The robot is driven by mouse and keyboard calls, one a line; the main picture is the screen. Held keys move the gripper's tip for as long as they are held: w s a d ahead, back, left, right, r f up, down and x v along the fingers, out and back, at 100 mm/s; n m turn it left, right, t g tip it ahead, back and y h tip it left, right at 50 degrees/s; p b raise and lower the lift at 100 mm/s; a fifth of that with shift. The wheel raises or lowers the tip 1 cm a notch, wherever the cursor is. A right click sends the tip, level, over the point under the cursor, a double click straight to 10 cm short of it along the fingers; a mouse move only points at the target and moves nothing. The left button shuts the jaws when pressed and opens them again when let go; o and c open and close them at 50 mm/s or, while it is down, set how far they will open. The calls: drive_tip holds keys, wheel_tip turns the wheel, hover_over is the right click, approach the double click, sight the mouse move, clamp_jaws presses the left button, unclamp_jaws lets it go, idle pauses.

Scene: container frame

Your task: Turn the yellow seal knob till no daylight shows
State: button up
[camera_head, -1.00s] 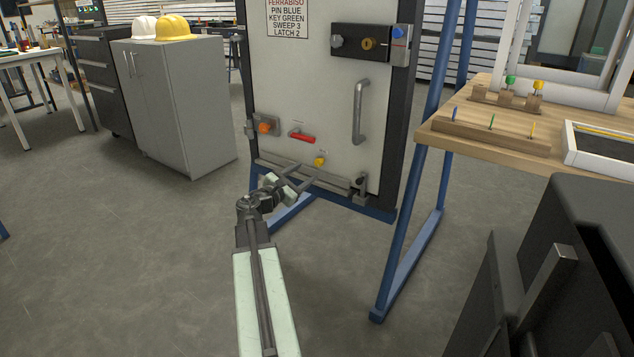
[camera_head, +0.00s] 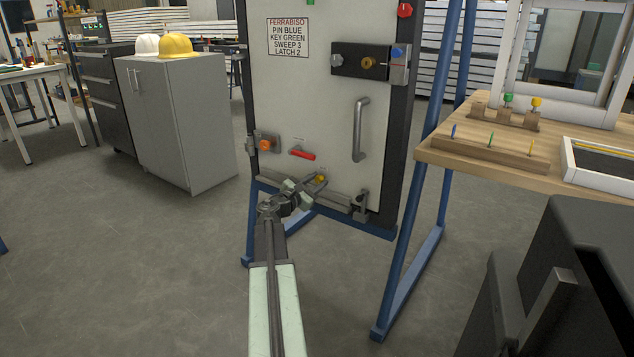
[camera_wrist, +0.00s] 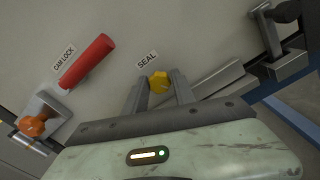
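The yellow seal knob (camera_head: 321,179) is low on the pale door panel (camera_head: 330,115). It also shows in the wrist view (camera_wrist: 158,82), under the SEAL label (camera_wrist: 147,60). My gripper (camera_head: 315,182) is at the knob. In the wrist view its two fingers (camera_wrist: 160,86) stand apart, one on each side of the knob, with slim gaps that suggest they are not closed on it. The grey seal bar (camera_head: 335,198) runs along the door's bottom edge, partly hidden behind my gripper. I cannot tell whether daylight shows there.
A red cam lock handle (camera_head: 302,154) and an orange knob (camera_head: 265,145) are left of the seal knob. A grey door handle (camera_head: 360,128) stands above right. A latch (camera_head: 361,203) is at the lower right corner. The wooden bench (camera_head: 470,158) stands to the right.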

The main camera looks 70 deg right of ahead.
clamp_jaws()
drive_tip(key=m, duration=0.3)
drive_tip(key=shift+m, duration=0.3)
drive_tip(key=o, duration=0.6)
unclamp_jaws()
drive_tip(key=v, duration=0.7)
drive_tip(key=shift+a, duration=0.4)
